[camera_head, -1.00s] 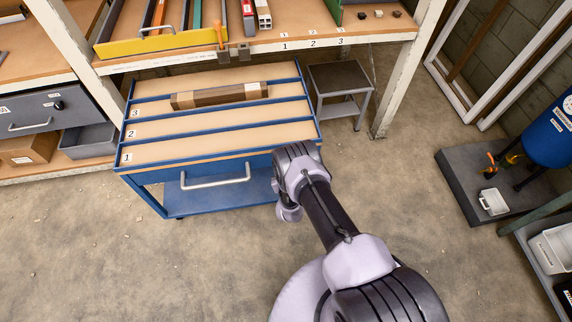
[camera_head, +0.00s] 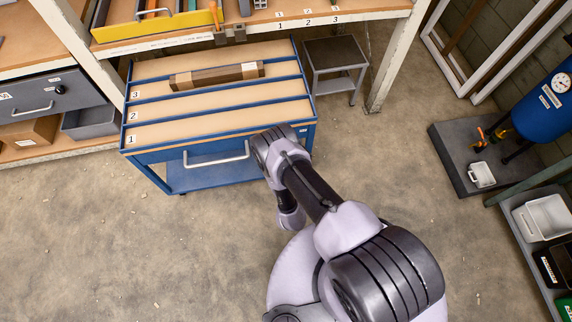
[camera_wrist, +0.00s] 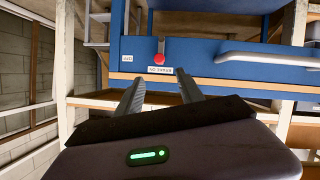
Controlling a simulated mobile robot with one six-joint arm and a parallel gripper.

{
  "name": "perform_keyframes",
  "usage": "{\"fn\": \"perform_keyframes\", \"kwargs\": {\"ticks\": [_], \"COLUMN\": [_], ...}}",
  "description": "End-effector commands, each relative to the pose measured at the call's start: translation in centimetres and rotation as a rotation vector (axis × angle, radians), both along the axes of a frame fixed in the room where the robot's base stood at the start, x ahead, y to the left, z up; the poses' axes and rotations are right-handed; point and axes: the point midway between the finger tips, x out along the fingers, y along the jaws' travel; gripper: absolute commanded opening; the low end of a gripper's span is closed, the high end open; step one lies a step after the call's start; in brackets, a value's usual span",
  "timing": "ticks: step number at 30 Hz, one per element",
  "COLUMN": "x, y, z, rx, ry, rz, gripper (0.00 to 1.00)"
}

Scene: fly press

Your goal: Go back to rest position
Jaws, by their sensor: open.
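My gripper shows in the wrist view (camera_wrist: 160,80), its two grey fingers apart with nothing between them. Beyond the fingers is a blue panel with a red button (camera_wrist: 159,58), small white labels and a pale bar handle (camera_wrist: 270,58). In the head view my arm is bent over the floor, its elbow in front of the right front corner of the blue cart (camera_head: 158,158). My gripper's fingers cannot be made out there.
A brown wrapped bar (camera_head: 216,75) lies on the cart's top. A small dark table (camera_head: 335,52) stands to its right, below the shelf (camera_head: 270,27). A blue tank (camera_head: 545,108) stands on a grey slab at the right. The floor left of my arm is clear.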

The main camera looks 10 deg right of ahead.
Motion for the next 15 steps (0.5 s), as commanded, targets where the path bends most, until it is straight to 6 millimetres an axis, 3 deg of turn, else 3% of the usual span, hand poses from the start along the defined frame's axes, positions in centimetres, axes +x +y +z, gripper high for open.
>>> {"fn": "perform_keyframes", "kwargs": {"ticks": [1, 6, 15], "x": [-1.0, -3.1, -3.3], "y": [0.1, 0.4, 0.4], "z": [0.9, 1.3, 1.3], "rx": [-0.002, -0.001, 0.0], "ry": [0.003, 0.0, -0.001], "rz": [0.002, 0.001, 0.0], "gripper": [0.45, 0.45, 0.45]}}
